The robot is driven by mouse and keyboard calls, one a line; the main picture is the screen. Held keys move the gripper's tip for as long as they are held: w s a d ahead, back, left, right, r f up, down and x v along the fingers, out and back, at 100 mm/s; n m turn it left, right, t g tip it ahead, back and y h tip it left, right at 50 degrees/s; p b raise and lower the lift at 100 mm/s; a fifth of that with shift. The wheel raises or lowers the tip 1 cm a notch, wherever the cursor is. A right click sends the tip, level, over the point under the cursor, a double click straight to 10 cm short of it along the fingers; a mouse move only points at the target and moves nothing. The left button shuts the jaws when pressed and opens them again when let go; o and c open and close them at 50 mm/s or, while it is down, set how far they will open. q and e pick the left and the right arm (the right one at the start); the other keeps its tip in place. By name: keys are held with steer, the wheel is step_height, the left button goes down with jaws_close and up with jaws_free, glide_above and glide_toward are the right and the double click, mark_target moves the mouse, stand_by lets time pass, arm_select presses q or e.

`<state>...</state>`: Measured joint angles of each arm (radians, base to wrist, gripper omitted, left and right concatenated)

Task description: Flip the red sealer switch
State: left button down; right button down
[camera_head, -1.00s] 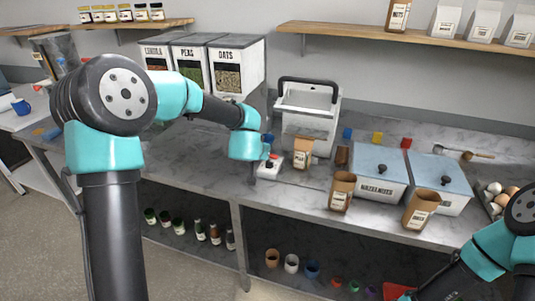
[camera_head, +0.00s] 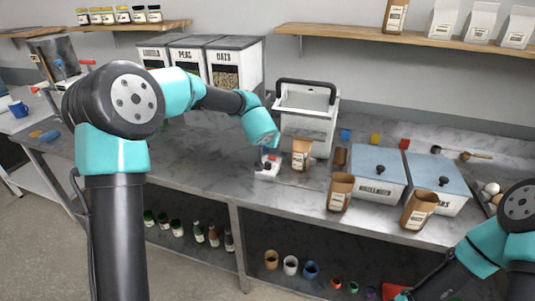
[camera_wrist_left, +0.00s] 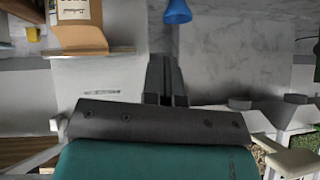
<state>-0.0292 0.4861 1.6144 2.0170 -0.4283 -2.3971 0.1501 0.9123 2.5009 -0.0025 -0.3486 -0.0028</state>
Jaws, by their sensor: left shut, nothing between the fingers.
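A small white switch box (camera_head: 266,171) with a red switch part on top (camera_head: 271,158) sits on the marble counter. It stands left of a kraft bag and in front of the white sealer (camera_head: 306,118) with its black handle. My left gripper (camera_head: 268,150) is just above the switch box, pointing down; I cannot tell whether it touches the red part. In the left wrist view its fingers (camera_wrist_left: 165,80) are together with nothing between them. The red switch does not show in that view. My right arm enters at the lower right; its gripper is out of view.
A kraft bag (camera_head: 301,154) stands close right of the switch box; it also shows in the left wrist view (camera_wrist_left: 80,28). Blue-lidded bins (camera_head: 375,172) and more bags stand further right. Grain dispensers (camera_head: 235,62) stand behind. The counter left of the switch box is clear.

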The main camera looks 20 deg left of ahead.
arm_select(q)
glide_above(269, 156)
steer(key=s, duration=0.2)
steer(key=f, duration=0.4)
steer(key=d+f, duration=0.1)
steer(key=f, duration=0.2)
steer(key=shift+s, duration=0.2)
steer(key=f, duration=0.3)
steer(key=shift+w+a, duration=0.1)
steer(key=shift+a, duration=0.25)
steer(key=shift+f, duration=0.5)
steer(key=shift+a, duration=0.15)
